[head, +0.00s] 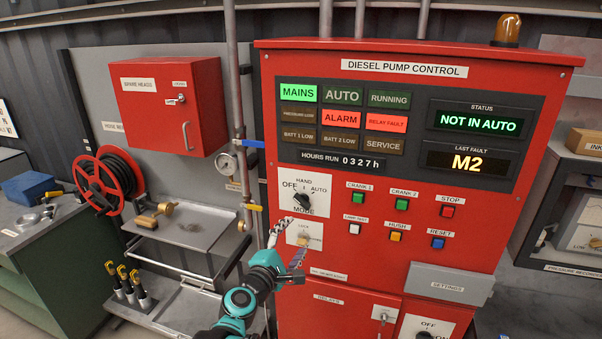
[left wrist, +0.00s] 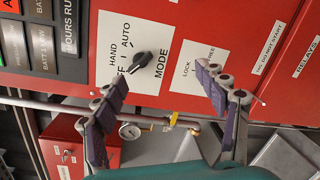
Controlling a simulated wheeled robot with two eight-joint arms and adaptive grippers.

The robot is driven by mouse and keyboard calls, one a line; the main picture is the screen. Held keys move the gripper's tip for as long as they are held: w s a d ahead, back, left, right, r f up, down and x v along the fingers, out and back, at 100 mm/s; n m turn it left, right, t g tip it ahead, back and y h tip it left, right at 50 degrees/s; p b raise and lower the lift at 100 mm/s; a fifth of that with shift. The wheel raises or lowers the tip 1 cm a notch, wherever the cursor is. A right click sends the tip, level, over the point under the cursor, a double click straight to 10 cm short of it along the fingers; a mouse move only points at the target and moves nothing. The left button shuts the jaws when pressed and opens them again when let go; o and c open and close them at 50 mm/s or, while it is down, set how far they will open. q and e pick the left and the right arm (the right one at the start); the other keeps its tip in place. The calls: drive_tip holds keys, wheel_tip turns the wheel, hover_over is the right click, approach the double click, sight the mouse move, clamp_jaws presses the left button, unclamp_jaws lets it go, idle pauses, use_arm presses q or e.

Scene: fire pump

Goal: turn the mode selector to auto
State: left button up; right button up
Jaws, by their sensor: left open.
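The mode selector (head: 302,201) is a black knob on a white plate marked HAND, OFF, AUTO and MODE, on the red pump control panel (head: 520,150). Its pointer seems to lean up-left, toward OFF. The knob also shows in the left wrist view (left wrist: 148,60), where the panel appears turned sideways. My left gripper (head: 290,241) is open and empty, below the selector and in front of the LOCK plate (head: 316,229). In the left wrist view its fingers (left wrist: 169,80) are spread, with the knob slightly beyond the fingertip on the left. No contact with the knob shows. My right gripper is out of view.
The status display (head: 478,123) reads NOT IN AUTO. Coloured push buttons (head: 402,204) sit right of the selector. A metal tray (head: 190,224) stands further left.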

sight(301, 203)
use_arm(q)
drive_tip(key=w+n+p, duration=0.1)
drive_tip(key=w+n, duration=0.1)
drive_tip(key=w, duration=0.2)
drive_tip(key=w+d+r+n+t+y+p, duration=0.1)
drive_tip(key=w+n, duration=0.1)
drive_tip(key=w, duration=0.2)
drive_tip(key=w+d+r+n+p, duration=0.1)
drive_tip(key=w+n, duration=0.1)
drive_tip(key=w, duration=0.2)
drive_tip(key=shift+w+r, duration=0.2)
drive_tip(key=shift+r, duration=0.05)
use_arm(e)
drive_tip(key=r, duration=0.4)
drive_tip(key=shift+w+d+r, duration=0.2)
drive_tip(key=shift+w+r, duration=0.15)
use_arm(q)
drive_tip(key=c, duration=1.2)
